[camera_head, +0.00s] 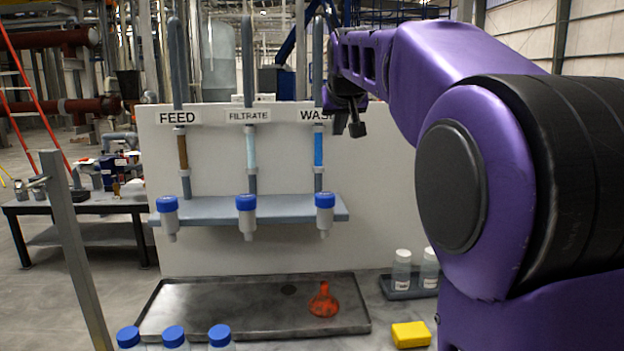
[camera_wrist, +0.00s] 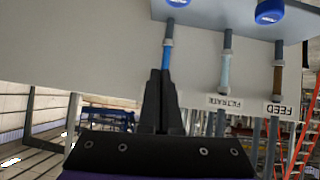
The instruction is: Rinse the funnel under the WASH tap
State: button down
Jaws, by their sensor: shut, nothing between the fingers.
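The WASH tap (camera_head: 325,203) has a blue cap and a clear nozzle, on the grey shelf above the funnel. Its blue sight tube (camera_head: 318,149) rises above it and also shows in the wrist view (camera_wrist: 167,56). My gripper (camera_head: 350,132) is high in front of the panel, beside the WASH label, whose right end it hides. In the wrist view, my gripper's fingers (camera_wrist: 161,72) are together and empty, well above the funnel.
The FEED tap (camera_head: 168,205) and FILTRATE tap (camera_head: 246,204) hang left of the WASH tap. A yellow block (camera_head: 411,335) lies right of the tray. Two white-capped bottles (camera_head: 402,262) stand behind it. Several blue-capped bottles (camera_head: 174,338) stand in front. The tray's left and middle are clear.

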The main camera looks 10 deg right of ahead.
jog(key=shift+g+y, duration=0.4)
jog(key=shift+g, duration=0.5)
jog(key=shift+w+a+f, duration=0.1)
jog(key=shift+a+f, duration=0.15)
jog(key=shift+f, duration=0.45)
jog(key=shift+s+a+f, duration=0.1)
jog(key=shift+a+f, duration=0.15)
jog(key=shift+f, duration=0.5)
jog(key=shift+w+a+f, duration=0.1)
jog(key=shift+a+f, duration=0.15)
jog(key=shift+f, duration=0.45)
send_over(324, 192)
jog(key=s, duration=0.3)
notch_tip(324, 192, down, 7)
jog(key=shift+f, duration=0.1)
notch_tip(324, 192, down, 2)
jog(key=shift+s+f, duration=0.15)
jog(key=shift+f, duration=0.75)
